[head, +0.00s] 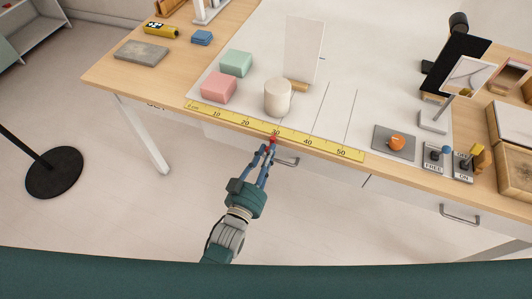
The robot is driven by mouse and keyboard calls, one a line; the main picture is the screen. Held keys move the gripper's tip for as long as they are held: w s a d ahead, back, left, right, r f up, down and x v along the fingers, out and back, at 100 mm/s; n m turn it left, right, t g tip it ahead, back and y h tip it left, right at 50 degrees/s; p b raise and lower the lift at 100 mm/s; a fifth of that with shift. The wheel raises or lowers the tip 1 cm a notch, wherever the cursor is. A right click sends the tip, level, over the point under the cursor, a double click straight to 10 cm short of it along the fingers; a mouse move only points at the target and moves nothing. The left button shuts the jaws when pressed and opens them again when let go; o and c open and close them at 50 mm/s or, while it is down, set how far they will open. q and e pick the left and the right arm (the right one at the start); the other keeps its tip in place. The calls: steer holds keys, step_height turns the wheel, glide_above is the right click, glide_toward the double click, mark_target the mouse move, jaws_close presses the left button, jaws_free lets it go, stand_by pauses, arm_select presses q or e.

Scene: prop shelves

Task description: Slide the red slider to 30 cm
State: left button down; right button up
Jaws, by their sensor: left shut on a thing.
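A yellow ruler (225,118) with printed marks from 10 to 50 runs along the front edge of the table. The small red slider (273,139) sits at the ruler's front edge, close by the 30 mark. My left gripper (270,146) reaches up from below, in front of the table edge, and is shut on the red slider. The fingers hide part of the slider, so its exact reading is hard to tell. My right gripper is out of view.
A cream cylinder (278,97), a pink block (218,87) and a green block (236,63) stand behind the ruler. A white upright panel (304,50) is further back. A grey plate with an orange knob (396,143) and switches (434,154) lie at right. Drawer handles (460,215) stick out below the tabletop.

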arm_select(q)
steer(key=c, duration=1.6)
jaws_free()
steer(key=v, duration=1.2)
steer(key=s+a+f+g+y, duration=0.1)
steer(key=s+a+f+g, duration=0.25)
steer(key=f, duration=0.65)
steer(key=s+a+f+g+y, duration=0.15)
steer(key=s+f, duration=0.25)
steer(key=f, duration=0.6)
steer(key=s+a+f+g+y, duration=0.1)
steer(key=s+a+f+g, duration=0.25)
steer(key=f, duration=0.75)
steer(key=s+a+f+g+y, duration=0.1)
steer(key=s+a+f+g, duration=0.1)
steer(key=s, duration=0.5)
steer(key=s+a+f+n+g, duration=0.1)
steer(key=s+a+f+g, duration=0.2)
steer(key=s+f, duration=0.3)
steer(key=s+a+f+g+y, duration=0.1)
steer(key=s+a+f+g, duration=0.1)
steer(key=s+a+f, duration=0.3)
steer(key=shift+s+a+n+g+y, duration=0.1)
steer(key=shift+s+n+g+y, duration=0.2)
steer(key=shift+s, duration=1.65)
